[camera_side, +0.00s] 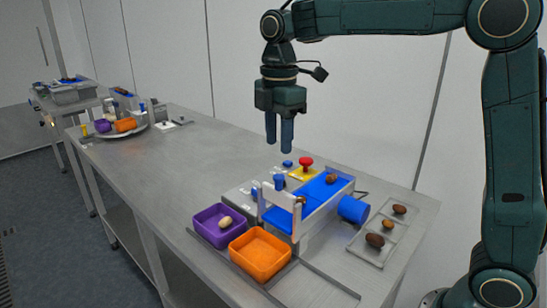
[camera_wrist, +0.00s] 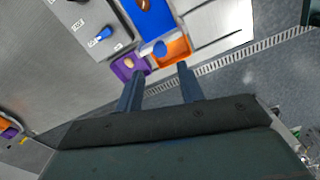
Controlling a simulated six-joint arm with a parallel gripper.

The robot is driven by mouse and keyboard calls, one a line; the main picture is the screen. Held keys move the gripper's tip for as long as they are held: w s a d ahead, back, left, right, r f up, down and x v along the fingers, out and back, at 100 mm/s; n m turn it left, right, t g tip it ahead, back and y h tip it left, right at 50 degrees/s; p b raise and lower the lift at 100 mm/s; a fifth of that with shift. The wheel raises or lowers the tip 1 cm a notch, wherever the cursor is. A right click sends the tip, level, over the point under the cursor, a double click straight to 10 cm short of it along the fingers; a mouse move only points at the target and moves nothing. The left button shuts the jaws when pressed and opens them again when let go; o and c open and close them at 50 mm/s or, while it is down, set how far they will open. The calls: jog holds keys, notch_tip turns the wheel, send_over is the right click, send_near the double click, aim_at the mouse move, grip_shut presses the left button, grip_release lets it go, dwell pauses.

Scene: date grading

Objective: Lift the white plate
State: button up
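No plate stands out clearly as the white one. A pale round plate or tray (camera_side: 110,134) lies at the far left end of the table, with small purple and orange containers and bottles on it. A small flat white piece (camera_side: 168,126) lies just right of it, with a dark item on it. My gripper (camera_side: 279,151) hangs in the air above the table, behind the blue conveyor, far to the right of both. Its two fingers point down, apart, with nothing between them. The wrist view also shows my gripper (camera_wrist: 161,70) open and empty.
The blue conveyor (camera_side: 318,190) with a white arch stands below and right of my gripper. A purple bin (camera_side: 212,238) and an orange bin (camera_side: 260,254) stand at the front. A tray (camera_side: 366,254) of dates is right. A red button (camera_side: 306,161) sits behind. The table's left middle is clear.

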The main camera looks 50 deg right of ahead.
jog(key=shift+r, duration=2.9)
jog(key=s+d+f+m+t, duration=0.1)
jog(key=s+f+m+t, duration=0.1)
jog(key=s+m, duration=0.3)
jog(key=s+d+f+m+t, duration=0.1)
jog(key=s+f+m, duration=0.3)
jog(key=s, duration=0.7)
jog(key=s+d+f+m+t, duration=0.2)
jog(key=s+f+m, duration=0.1)
jog(key=s+m, duration=0.3)
jog(key=shift+s+d+f+t, duration=0.25)
jog(key=shift+s+f+t, duration=0.1)
jog(key=shift+s, duration=0.7)
